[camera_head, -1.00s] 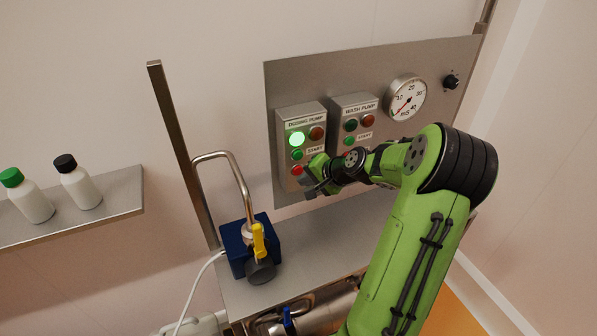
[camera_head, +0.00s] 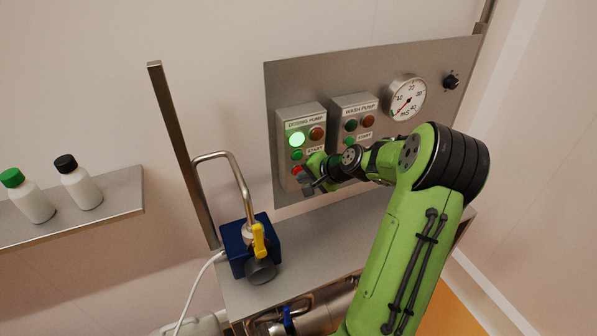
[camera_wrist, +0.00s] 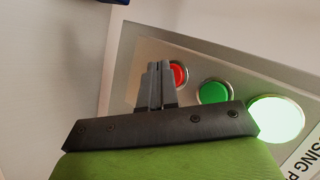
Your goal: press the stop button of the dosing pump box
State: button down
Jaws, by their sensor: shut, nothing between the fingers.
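The dosing pump box (camera_head: 288,126) is a grey box on the steel panel. Its green lamp (camera_head: 297,139) is lit, with a dark red lamp beside it. Below are a green start button (camera_head: 297,155) and a red stop button (camera_head: 297,170). In the wrist view, the red stop button (camera_wrist: 179,74) is partly hidden behind my shut fingers (camera_wrist: 155,86); the green button (camera_wrist: 214,92) and lit lamp (camera_wrist: 276,119) are clear. My gripper (camera_head: 304,187) is shut and empty, just below the stop button in the head view. I cannot tell if the fingertips touch it.
The wash pump box (camera_head: 352,108) stands close to the right, partly behind my arm. A round gauge (camera_head: 405,98) and black knob (camera_head: 451,81) are farther right. A blue block with a yellow-handled valve (camera_head: 258,238) is lower left. Two bottles stand on the left shelf (camera_head: 122,200).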

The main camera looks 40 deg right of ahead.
jog(key=shift+w+d, duration=0.1)
jog(key=shift+w, duration=0.15)
dwell(0.5)
jog(key=shift+s+a, duration=0.2)
jog(key=shift+s, duration=0.6)
jog(key=s, duration=0.1)
jog(key=s+a, duration=0.1)
jog(key=s, duration=0.1)
jog(key=s+b, duration=0.1)
jog(key=shift+s+a, duration=0.25)
jog(key=shift+s, duration=0.15)
